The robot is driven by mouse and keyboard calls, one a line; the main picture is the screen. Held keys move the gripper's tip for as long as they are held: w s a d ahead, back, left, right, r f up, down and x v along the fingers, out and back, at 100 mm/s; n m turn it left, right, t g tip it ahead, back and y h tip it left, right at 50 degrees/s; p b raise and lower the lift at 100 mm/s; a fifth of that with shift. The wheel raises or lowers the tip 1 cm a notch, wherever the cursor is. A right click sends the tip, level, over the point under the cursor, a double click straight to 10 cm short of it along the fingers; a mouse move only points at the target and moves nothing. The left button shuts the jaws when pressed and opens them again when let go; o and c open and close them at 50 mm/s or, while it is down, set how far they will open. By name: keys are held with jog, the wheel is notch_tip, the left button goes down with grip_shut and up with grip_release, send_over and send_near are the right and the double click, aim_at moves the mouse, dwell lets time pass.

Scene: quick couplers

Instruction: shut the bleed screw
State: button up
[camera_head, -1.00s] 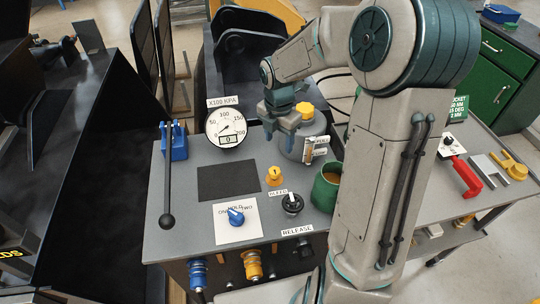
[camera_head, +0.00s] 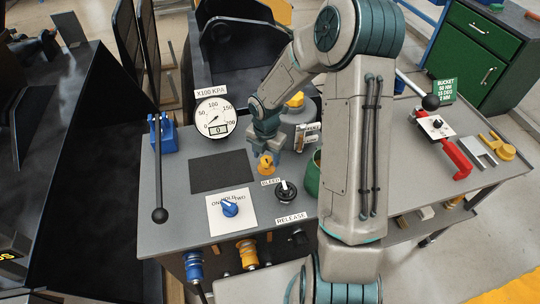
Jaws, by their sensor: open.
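The bleed screw is the small yellow knob (camera_head: 266,164) behind the BLEED label (camera_head: 270,182), in the middle of the grey bench top. My gripper (camera_head: 265,146) points down just above and behind the screw in the head view, its teal fingers apart. The fingers partly overlap the screw's top in the picture. I cannot tell whether they touch it or stand around it. The screw's turned position is too small to read.
A black release knob (camera_head: 286,192) stands close in front, right of the screw. A green cup (camera_head: 313,176) and a grey tank with a yellow cap (camera_head: 295,101) are close on the right. A gauge (camera_head: 214,117), blue selector (camera_head: 230,208) and black lever (camera_head: 159,180) are left.

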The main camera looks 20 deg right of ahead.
jog(key=shift+f, duration=0.35)
